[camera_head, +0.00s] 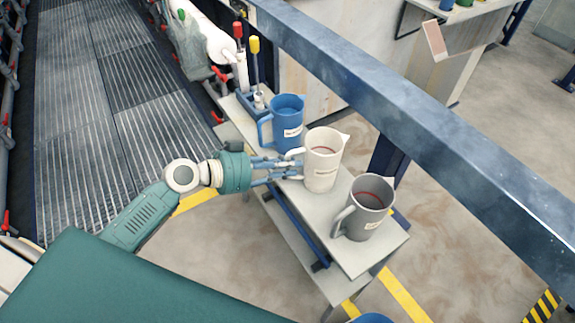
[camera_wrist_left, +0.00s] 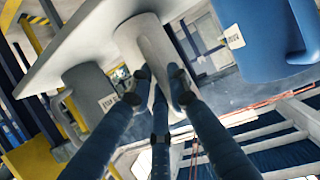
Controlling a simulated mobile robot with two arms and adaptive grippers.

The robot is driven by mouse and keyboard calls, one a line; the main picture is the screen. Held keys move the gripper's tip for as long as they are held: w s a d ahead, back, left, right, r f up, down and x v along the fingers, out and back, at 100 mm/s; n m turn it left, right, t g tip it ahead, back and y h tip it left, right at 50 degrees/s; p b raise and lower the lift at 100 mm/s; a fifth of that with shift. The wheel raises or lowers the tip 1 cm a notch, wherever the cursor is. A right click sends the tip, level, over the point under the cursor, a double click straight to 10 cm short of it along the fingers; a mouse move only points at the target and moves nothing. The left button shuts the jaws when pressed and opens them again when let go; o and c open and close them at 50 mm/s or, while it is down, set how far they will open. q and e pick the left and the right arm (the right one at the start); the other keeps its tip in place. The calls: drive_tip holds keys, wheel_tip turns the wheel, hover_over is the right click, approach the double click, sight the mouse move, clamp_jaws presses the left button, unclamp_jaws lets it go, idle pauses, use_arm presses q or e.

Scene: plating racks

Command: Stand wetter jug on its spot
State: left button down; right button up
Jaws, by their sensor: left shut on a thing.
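A white jug (camera_head: 322,165) with a dark line inside stands between a blue jug (camera_head: 287,117) and a grey jug (camera_head: 366,205) on a narrow pale shelf (camera_head: 377,256). The left wrist view shows my fingers against the white jug (camera_wrist_left: 136,38). My right gripper is not in view.
A dark tray with red-handled and yellow-handled tools (camera_head: 257,98) sits at the shelf's far end. A blue-grey beam (camera_head: 400,105) runs diagonally above and behind the jugs. A grated walkway (camera_head: 100,110) lies left. The jugs stand close together.

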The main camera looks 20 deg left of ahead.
use_arm(q)
drive_tip(key=shift+f, duration=0.15)
drive_tip(key=c, duration=1.6)
unclamp_jaws()
drive_tip(key=shift+o, duration=0.2)
drive_tip(key=v, duration=1.2)
drive_tip(key=a+f+n+y, duration=0.2)
drive_tip(key=a+f, duration=0.2)
drive_tip(key=f, duration=0.5)
drive_tip(key=a+f+n+y, duration=0.3)
drive_tip(key=a+f, duration=0.2)
drive_tip(key=f, duration=0.3)
drive_tip(key=s+a+f+n+g+y, duration=0.15)
drive_tip(key=s+f, duration=0.25)
drive_tip(key=f, duration=0.5)
drive_tip(key=s+a+f+n+g+y, duration=0.15)
drive_tip(key=s+f, duration=0.25)
drive_tip(key=f, duration=0.4)
drive_tip(key=s+d+f+g+y, duration=0.1)
drive_tip(key=s+d+f+g, duration=0.2)
drive_tip(key=s+f, duration=1.05)
drive_tip(key=s+d+f+g, duration=0.1)
drive_tip(key=s+d+f, duration=0.3)
drive_tip(key=s, duration=0.3)
drive_tip(key=s+d+f+m+g, duration=0.1)
drive_tip(key=s+d+f, duration=0.4)
drive_tip(key=s+d, duration=0.2)
drive_tip(key=shift+s+f+g+y, duration=0.2)
drive_tip(key=shift+s+g+y, duration=0.1)
drive_tip(key=shift+s, duration=0.4)
